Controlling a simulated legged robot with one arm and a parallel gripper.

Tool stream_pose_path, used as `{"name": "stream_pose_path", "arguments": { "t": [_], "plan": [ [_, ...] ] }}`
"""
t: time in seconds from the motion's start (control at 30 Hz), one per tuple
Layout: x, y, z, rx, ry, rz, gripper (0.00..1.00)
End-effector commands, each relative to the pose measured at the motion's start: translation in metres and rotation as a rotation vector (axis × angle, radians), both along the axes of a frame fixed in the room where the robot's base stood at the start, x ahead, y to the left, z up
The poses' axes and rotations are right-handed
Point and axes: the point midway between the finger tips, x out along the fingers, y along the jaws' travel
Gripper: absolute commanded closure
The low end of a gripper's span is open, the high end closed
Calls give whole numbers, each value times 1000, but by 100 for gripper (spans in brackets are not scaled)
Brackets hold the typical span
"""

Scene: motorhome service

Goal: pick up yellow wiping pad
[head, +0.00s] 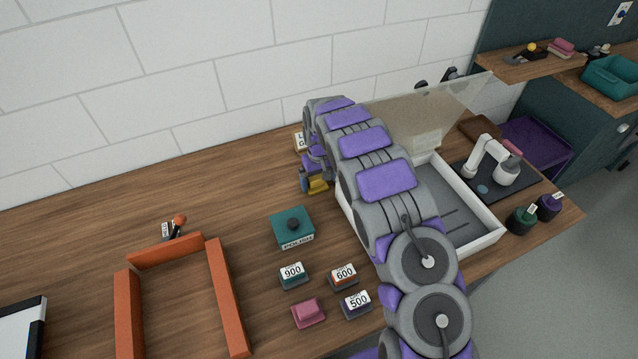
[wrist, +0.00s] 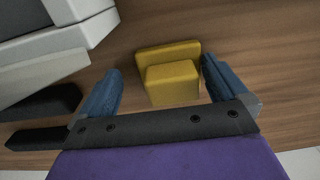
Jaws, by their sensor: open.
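The yellow wiping pad (wrist: 172,82) lies on the wooden table in the wrist view, a flat base with a raised block on it. My gripper (wrist: 160,88) is open, with one blue finger on each side of the pad and a gap visible on both sides. In the head view the yellow pad (head: 317,186) shows below my gripper (head: 308,180), left of the white tray. Part of the pad and most of the fingers are hidden there by my arm.
A white tray (head: 478,242) with a raised clear lid stands close right of the pad. A teal box (head: 291,228), labelled blocks (head: 293,276) and a pink pad (head: 308,313) lie nearer. An orange frame (head: 226,290) is at left. The white wall (head: 190,80) is behind.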

Motion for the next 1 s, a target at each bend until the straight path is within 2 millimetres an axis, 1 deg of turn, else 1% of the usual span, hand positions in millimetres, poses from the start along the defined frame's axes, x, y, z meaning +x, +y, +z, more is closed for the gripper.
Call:
{"name": "stream_pose_path", "arguments": {
  "t": [0.03, 0.2, 0.6, 0.87, 1.0],
  "plan": [
    [0, 2, 0, -1, 0, 1, 1],
    [1, 6, 0, -4, -1, 2, 17],
    [0, -3, 0, 4, 1, 1, 56],
    [1, 2, 1, -1, 0, 1, 57],
    [1, 4, 8, -2, -2, 1, 57]
  ]
}}
